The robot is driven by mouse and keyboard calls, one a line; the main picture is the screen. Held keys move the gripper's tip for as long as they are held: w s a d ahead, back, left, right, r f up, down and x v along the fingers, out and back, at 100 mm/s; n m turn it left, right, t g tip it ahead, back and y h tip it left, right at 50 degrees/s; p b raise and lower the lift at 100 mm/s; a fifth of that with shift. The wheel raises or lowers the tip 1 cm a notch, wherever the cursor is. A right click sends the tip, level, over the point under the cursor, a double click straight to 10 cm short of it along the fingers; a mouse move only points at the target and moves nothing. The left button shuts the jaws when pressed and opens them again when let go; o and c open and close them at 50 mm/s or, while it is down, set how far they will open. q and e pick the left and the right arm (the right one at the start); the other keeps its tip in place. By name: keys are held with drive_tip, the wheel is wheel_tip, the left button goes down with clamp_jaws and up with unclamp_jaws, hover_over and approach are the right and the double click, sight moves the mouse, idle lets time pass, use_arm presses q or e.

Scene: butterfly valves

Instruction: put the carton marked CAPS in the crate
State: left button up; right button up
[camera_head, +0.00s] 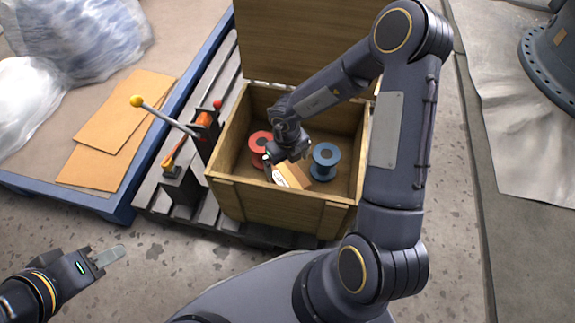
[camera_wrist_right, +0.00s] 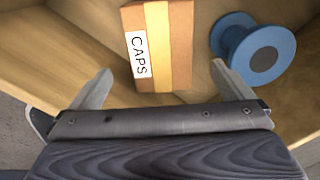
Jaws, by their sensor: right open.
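The carton marked CAPS (camera_wrist_right: 180,45) is brown with a yellow tape strip and a white label. It lies inside the wooden crate, and it also shows in the head view (camera_head: 296,176), partly covered by my right gripper. The wooden crate (camera_head: 270,210) stands open with its lid raised at the back. My right gripper (camera_head: 285,163) is inside the crate above the carton; in the right wrist view its fingers (camera_wrist_right: 152,80) are wide apart with nothing between them. My left gripper (camera_head: 110,257) is at the lower left, away from the crate; whether its fingers are apart is unclear.
A red spool (camera_head: 260,141) and a blue spool (camera_head: 325,158) are in the crate, the blue one close to the carton. Levers with yellow (camera_head: 136,101) and red knobs stand left of the crate. A blue-edged pallet with cardboard sheets (camera_head: 110,145) and plastic wrap is farther left.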

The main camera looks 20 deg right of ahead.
drive_tip(key=w+d+r+n+t+y+p, duration=0.1)
drive_tip(key=w+r+n+t, duration=0.35)
drive_tip(key=r, duration=0.65)
drive_tip(key=w+d+r+n+t+p, duration=0.1)
drive_tip(key=w+r+n+t, duration=0.3)
drive_tip(key=r, duration=0.8)
drive_tip(key=s+a+r+n+t+y, duration=0.2)
drive_tip(key=s+a+r+n+y, duration=0.3)
drive_tip(key=s+r+n, duration=0.65)
drive_tip(key=s+d+f+n+g+h, duration=0.1)
drive_tip(key=s+d+f+n+g, duration=0.1)
drive_tip(key=s+f+n, duration=0.35)
drive_tip(key=s+d+f+n+g+h, duration=0.1)
drive_tip(key=s+f+n+g, duration=0.15)
drive_tip(key=s+n, duration=0.65)
wheel_tip(320, 180, up, 29)
drive_tip(key=s+m+p, duration=0.1)
drive_tip(key=s+p, duration=0.1)
drive_tip(key=p, duration=2.6)
drive_tip(key=shift+m, duration=0.35)
